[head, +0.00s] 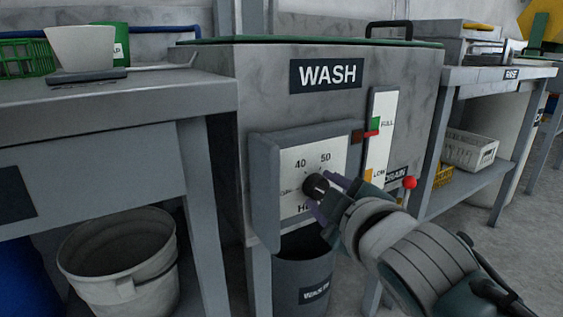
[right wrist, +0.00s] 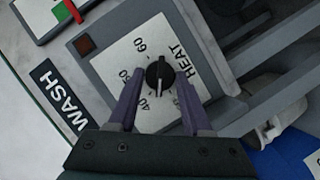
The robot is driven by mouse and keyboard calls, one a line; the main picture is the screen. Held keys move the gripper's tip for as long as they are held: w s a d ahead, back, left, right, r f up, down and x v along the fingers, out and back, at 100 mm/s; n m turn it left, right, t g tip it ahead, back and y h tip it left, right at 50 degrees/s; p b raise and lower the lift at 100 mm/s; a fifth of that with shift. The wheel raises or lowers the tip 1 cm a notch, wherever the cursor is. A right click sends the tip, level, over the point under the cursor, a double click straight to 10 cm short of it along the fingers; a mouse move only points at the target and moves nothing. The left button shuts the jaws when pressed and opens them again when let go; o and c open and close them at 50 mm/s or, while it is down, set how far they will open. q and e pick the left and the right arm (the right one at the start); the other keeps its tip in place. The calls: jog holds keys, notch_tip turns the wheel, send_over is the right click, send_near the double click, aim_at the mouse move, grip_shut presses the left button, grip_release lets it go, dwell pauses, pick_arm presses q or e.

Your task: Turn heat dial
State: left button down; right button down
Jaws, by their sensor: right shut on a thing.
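The heat dial is a round black knob (head: 317,185) on the white plate of a grey box (head: 264,190) on the front of the wash tank. The plate carries temperature numbers and the word HEAT. My right gripper (head: 326,190) reaches in from the lower right and is shut on the knob. In the right wrist view the knob (right wrist: 158,73) sits between the two purple fingertips (right wrist: 159,80), one on each side. A pale pointer mark shows on the knob; I cannot tell its exact setting. My left gripper is not in view.
A dark red square lamp (head: 357,137) is on the box. Right of it are a level gauge (head: 380,140) and a red drain knob (head: 409,182). A grey bin (head: 302,280) stands below, a white bucket (head: 120,255) at left. A bench (head: 130,95) flanks the tank.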

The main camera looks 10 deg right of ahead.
jog(key=m+p, duration=0.1)
jog(key=m+g+y+p, duration=0.1)
jog(key=p, duration=0.1)
jog(key=shift+d+r, duration=0.1)
jog(key=shift+r, duration=0.2)
jog(key=shift+f+m+p, duration=0.15)
jog(key=shift+m+p, duration=0.55)
jog(key=shift+p, duration=0.15)
jog(key=shift+c, duration=1.7)
grip_release()
